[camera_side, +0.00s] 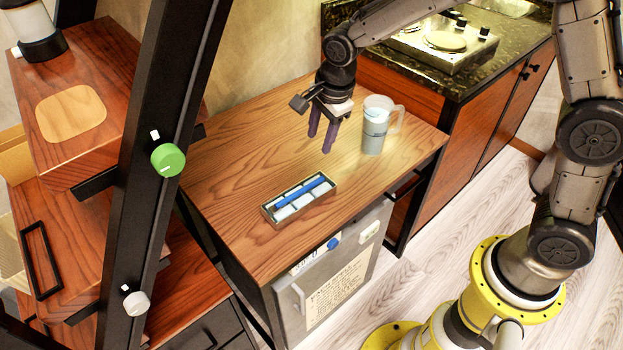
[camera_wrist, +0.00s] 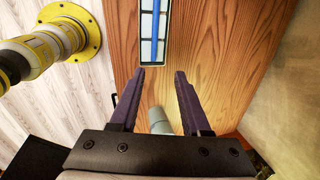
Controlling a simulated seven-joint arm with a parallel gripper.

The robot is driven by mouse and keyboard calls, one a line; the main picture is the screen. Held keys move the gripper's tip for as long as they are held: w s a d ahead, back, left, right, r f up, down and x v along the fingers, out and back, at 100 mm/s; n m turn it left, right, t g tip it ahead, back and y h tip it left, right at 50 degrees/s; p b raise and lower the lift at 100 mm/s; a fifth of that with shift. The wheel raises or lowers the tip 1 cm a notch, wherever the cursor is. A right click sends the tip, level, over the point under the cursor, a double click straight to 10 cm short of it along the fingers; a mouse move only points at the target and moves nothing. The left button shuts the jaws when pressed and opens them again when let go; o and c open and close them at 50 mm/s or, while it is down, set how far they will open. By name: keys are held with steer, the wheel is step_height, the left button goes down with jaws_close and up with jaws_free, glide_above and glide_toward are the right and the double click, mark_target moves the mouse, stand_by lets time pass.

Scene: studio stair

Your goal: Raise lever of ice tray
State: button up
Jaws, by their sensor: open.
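The ice tray (camera_side: 274,217) is a small grey rectangular tray with pale cubes in compartments. It lies on the wooden counter top, and its near part shows in the wrist view (camera_wrist: 143,50). A blue lever (camera_side: 303,194) lies lengthwise along the tray, looking low and flat; it also shows in the wrist view (camera_wrist: 155,30). My gripper (camera_side: 320,143) has purple fingers, pointing down above the counter, behind the tray in the side view and apart from it. In the wrist view the fingers (camera_wrist: 160,72) are spread with nothing between their tips.
A translucent pitcher (camera_side: 375,132) with a handle stands on the counter close to the right of my gripper. A dark frame post with a green knob (camera_side: 167,160) stands at the left. The wooden counter (camera_side: 235,165) is clear left of the tray. A stove (camera_side: 440,45) is behind.

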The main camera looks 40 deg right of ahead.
mark_target(310, 185)
steer(key=x, duration=1)
steer(key=s+x, duration=0.1)
steer(key=x, duration=0.4)
steer(key=shift+s+a+f, duration=0.1)
steer(key=shift+a+f, duration=0.1)
steer(key=shift+f, duration=0.05)
steer(key=shift+c, duration=0.3)
jaws_close()
stand_by(0.5)
